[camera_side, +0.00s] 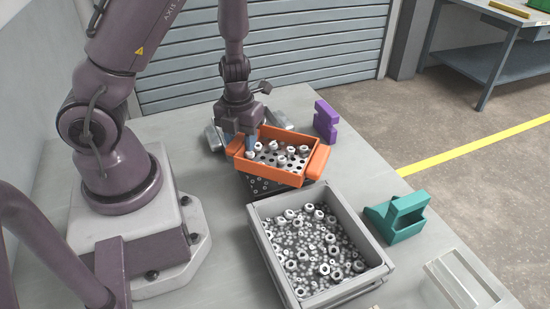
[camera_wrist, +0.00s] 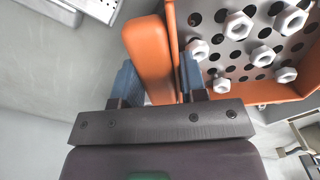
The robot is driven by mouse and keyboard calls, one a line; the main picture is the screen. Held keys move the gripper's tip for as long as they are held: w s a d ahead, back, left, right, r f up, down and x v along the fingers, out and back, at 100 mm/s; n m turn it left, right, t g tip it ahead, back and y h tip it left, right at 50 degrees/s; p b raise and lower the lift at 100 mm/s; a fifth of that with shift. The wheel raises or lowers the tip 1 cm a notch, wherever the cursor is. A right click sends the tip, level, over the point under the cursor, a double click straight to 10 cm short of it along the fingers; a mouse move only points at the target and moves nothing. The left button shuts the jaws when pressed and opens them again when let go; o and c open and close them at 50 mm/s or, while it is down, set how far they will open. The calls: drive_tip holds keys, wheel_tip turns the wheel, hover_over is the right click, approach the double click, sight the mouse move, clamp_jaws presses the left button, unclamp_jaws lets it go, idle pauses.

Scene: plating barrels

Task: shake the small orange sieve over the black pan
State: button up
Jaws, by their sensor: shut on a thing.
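The small orange sieve (camera_side: 308,162) has a perforated metal floor with several nuts or similar metal parts on it. My gripper (camera_side: 251,143) is shut on the sieve's left side, at an orange handle block; the wrist view shows its blue fingers (camera_wrist: 160,82) on either side of that handle. The sieve (camera_wrist: 290,92) extends to the right in the wrist view, its holes and hex parts visible. The sieve looks roughly level. A dark perforated thing, perhaps the black pan (camera_side: 265,186), shows just below it, mostly hidden. I cannot tell the gap between them.
A grey bin (camera_side: 375,262) full of small metal parts stands in front of the sieve. A teal holder (camera_side: 397,222) is right of it, a purple block (camera_side: 325,121) behind. A clear tray (camera_side: 462,285) lies at the front right.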

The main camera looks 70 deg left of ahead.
drive_tip(key=shift+a, duration=1.2)
drive_tip(key=shift+d, duration=1.45)
drive_tip(key=shift+a, duration=0.25)
